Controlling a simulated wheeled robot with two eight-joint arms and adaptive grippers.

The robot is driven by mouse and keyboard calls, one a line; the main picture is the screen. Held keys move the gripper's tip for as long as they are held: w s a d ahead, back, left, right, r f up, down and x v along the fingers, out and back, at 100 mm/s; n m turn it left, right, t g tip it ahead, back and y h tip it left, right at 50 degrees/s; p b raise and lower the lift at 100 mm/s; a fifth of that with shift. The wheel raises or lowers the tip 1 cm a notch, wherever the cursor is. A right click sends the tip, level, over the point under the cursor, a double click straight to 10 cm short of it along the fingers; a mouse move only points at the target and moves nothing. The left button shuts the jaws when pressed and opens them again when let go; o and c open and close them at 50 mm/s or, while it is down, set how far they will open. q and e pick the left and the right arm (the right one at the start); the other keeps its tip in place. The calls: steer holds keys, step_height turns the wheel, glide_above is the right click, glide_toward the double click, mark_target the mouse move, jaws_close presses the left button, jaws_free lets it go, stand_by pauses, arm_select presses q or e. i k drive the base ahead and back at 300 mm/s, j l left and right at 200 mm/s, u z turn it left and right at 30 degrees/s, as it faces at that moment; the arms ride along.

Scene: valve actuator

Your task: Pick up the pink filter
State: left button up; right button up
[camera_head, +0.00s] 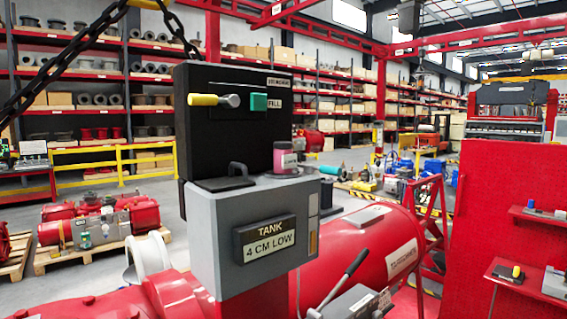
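A small pink cylinder with a grey top, which looks like the pink filter (286,160), stands upright on the right part of the grey tank box's top. The grey tank box (217,255) carries a plate reading "TANK 4 CM LOW" (265,240). A black panel (222,150) rises behind the top, with a yellow-ended lever (213,100) and a green button (258,102) marked "FILL". Neither of my grippers is in view.
A black lid with a handle (225,183) lies left of the pink cylinder. A large red tank (370,245) and a black-handled lever (345,280) are at lower right. A red panel with small shelves (500,180) stands at right. A chain (75,50) hangs at upper left.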

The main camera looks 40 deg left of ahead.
mark_target(285, 161)
steer(key=u, duration=0.7)
steer(key=i+l+u, duration=0.15)
steer(key=l+u, duration=0.2)
steer(key=i+l+u, duration=0.1)
steer(key=u, duration=0.3)
steer(key=l+u, duration=0.35)
steer(key=l, duration=0.1)
